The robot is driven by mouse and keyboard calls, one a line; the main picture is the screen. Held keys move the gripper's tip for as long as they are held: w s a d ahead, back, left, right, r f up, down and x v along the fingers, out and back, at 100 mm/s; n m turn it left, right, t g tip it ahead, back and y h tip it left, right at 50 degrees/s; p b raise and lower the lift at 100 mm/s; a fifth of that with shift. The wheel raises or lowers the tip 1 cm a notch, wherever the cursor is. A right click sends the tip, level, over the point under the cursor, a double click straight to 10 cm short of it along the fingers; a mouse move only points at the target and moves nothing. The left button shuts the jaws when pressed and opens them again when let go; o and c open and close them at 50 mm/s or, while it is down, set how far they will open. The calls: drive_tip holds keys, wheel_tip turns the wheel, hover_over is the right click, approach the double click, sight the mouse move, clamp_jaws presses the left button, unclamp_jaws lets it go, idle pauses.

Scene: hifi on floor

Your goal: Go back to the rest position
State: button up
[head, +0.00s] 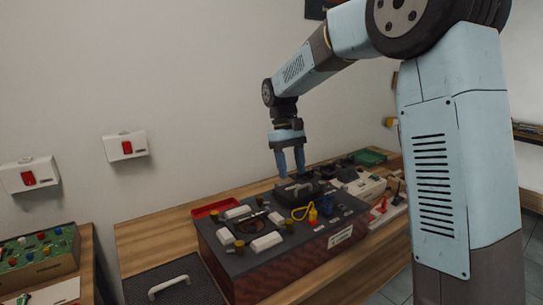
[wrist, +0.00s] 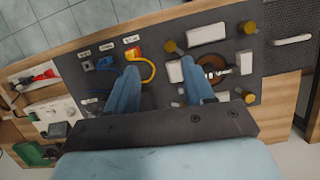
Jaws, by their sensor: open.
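My gripper (head: 290,160) is open, its two blue fingers pointing down above the dark control panel box (head: 225,266). In the wrist view my gripper (wrist: 163,88) shows its fingers spread apart with nothing between them. The panel's top carries white blocks, brass-coloured knobs, a yellow cable (head: 300,212) and an orange-and-yellow part (head: 313,217). A dark block (head: 296,190) is on the panel just below the fingertips in the head view; I cannot tell whether they touch it. My arm reaches in from the right.
The panel stands on a wooden bench (head: 150,236) against a wall. A red tray (head: 215,208), a green tray (head: 368,157) and white devices (head: 365,186) are around it. A dark mat with a handle (head: 168,286) lies at left. Two white switch boxes (head: 124,146) hang on the wall.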

drive_tip(key=s+d+r+m+t+y, duration=0.1)
drive_tip(key=s+d+r+m+t, duration=0.2)
drive_tip(key=s+d, duration=0.55)
drive_tip(key=s+d+r+m+t+y, duration=0.1)
drive_tip(key=s+d+r+t, duration=0.4)
drive_tip(key=s, duration=0.6)
drive_tip(key=s+d+f+m, duration=0.1)
drive_tip(key=s+d+f, duration=0.2)
drive_tip(key=s, duration=0.5)
drive_tip(key=shift+s+d+m, duration=0.15)
drive_tip(key=shift+d+m, duration=0.25)
drive_tip(key=shift+d, duration=0.05)
drive_tip(key=shift+c, duration=0.3)
